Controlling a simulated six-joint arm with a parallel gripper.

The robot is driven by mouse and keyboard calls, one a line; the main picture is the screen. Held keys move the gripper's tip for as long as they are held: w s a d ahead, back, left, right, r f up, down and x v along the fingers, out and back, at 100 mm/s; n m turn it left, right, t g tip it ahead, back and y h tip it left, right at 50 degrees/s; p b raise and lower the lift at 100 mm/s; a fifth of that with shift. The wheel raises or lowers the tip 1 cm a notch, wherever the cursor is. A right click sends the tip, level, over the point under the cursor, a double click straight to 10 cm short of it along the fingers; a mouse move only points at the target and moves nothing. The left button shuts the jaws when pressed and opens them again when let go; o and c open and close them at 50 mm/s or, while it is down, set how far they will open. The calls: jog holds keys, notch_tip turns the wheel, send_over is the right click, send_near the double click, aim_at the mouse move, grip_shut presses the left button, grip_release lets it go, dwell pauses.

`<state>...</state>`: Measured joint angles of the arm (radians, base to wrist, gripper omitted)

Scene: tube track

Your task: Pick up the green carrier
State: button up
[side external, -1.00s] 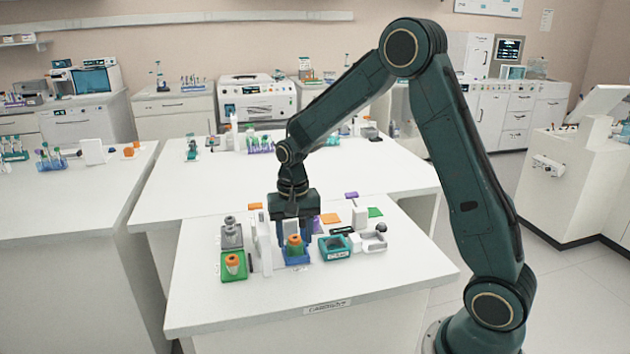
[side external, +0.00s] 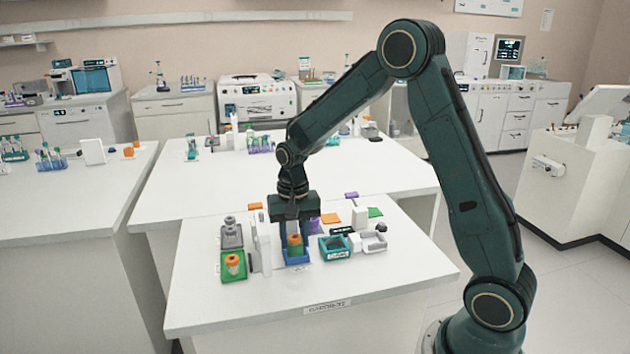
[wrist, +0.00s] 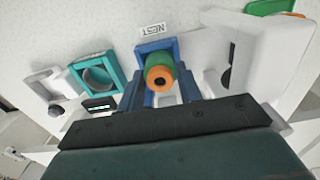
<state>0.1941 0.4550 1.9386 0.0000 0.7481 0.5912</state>
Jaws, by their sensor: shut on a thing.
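The green carrier (side external: 295,249) is a short upright cylinder with a green body and an orange top. It stands in a blue holder (side external: 296,261) on the front bench. In the wrist view the carrier (wrist: 161,72) shows its orange end with a dark hole, inside the blue holder (wrist: 148,45) beside a label reading NEST. My gripper (side external: 294,230) points straight down over the holder and is shut on the carrier, with blue fingers on either side of it. The gripper (wrist: 162,96) also shows in the wrist view. The carrier's lower end is hidden by the holder.
A green tray (side external: 241,278) with an orange-topped piece and a grey block (side external: 231,237) stand to the left. White upright plates (side external: 264,247) are close beside the gripper. A teal frame (side external: 335,247) and a white fixture (side external: 374,241) stand to the right. The bench front is clear.

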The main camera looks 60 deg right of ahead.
jog(key=shift+r, duration=2.65)
jog(key=shift+d, duration=0.1)
